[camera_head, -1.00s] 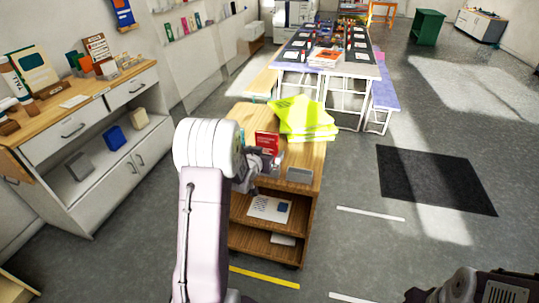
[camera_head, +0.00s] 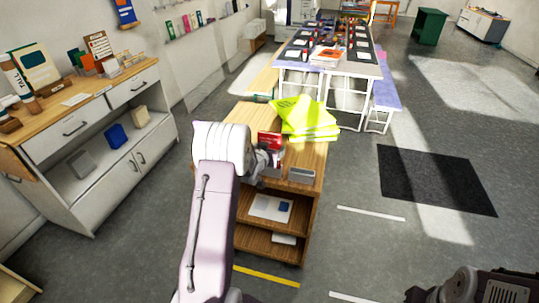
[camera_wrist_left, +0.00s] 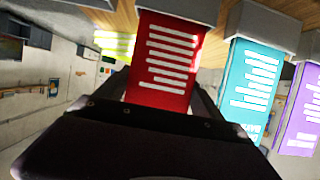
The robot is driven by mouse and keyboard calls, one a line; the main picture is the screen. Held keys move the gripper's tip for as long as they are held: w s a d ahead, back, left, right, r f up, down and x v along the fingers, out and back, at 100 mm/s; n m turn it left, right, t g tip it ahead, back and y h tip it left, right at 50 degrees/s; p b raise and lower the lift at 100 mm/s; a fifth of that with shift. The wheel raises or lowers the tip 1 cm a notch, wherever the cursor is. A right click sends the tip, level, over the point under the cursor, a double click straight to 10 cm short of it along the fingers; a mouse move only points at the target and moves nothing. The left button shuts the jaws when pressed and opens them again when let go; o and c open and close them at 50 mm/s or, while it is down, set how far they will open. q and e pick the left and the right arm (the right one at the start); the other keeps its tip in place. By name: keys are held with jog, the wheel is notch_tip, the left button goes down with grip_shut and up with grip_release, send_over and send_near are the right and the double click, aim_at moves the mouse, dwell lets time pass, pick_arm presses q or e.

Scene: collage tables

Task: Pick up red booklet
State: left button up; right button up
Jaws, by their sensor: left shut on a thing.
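The red booklet (camera_head: 269,140) stands upright on the wooden cart's top, partly hidden by my left gripper (camera_head: 273,161). In the left wrist view the red booklet (camera_wrist_left: 166,55), with white text lines, sits between the fingers of my left gripper (camera_wrist_left: 160,98). The gripper is shut on it. One end of the booklet is still in or against a grey holder (camera_wrist_left: 185,8); I cannot tell which. My right gripper is not in view.
A teal booklet (camera_wrist_left: 250,85) and a purple booklet (camera_wrist_left: 302,115) stand beside the red one in the wrist view. A yellow-green cloth (camera_head: 303,117) lies on the wooden cart (camera_head: 312,152) behind. A grey holder (camera_head: 301,175) is close on the right.

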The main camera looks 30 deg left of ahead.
pick_arm(q)
jog(key=shift+r, duration=0.1)
notch_tip(320, 180, up, 18)
jog(key=p, duration=0.3)
jog(key=shift+p, duration=0.35)
